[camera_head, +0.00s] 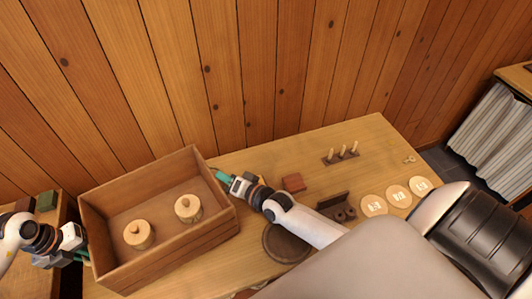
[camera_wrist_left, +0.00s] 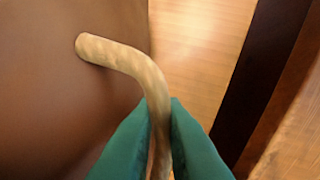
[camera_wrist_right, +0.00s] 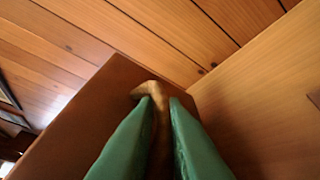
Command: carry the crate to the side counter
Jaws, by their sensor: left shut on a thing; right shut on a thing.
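The crate (camera_head: 172,258) is an open wooden box at the left of the wooden table in the head view. Two pale turned lidded pots stand inside it, one at the left (camera_head: 139,235) and one at the right (camera_head: 188,208). My left gripper (camera_head: 82,257) is at the crate's left end; in the left wrist view its green fingers (camera_wrist_left: 160,125) are shut on a curved handle (camera_wrist_left: 125,56). My right gripper (camera_head: 222,177) is at the right end; in the right wrist view its fingers (camera_wrist_right: 160,115) are shut on the other handle (camera_wrist_right: 152,90). Whether the crate touches the table is unclear.
The table (camera_head: 255,155) also holds a peg rack (camera_head: 341,156), a reddish block (camera_head: 293,183), a dark round tray (camera_head: 285,243), a dark holder (camera_head: 337,208) and round labelled discs (camera_head: 397,194). A wooden wall stands behind. A curtained counter (camera_head: 497,130) is at far right.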

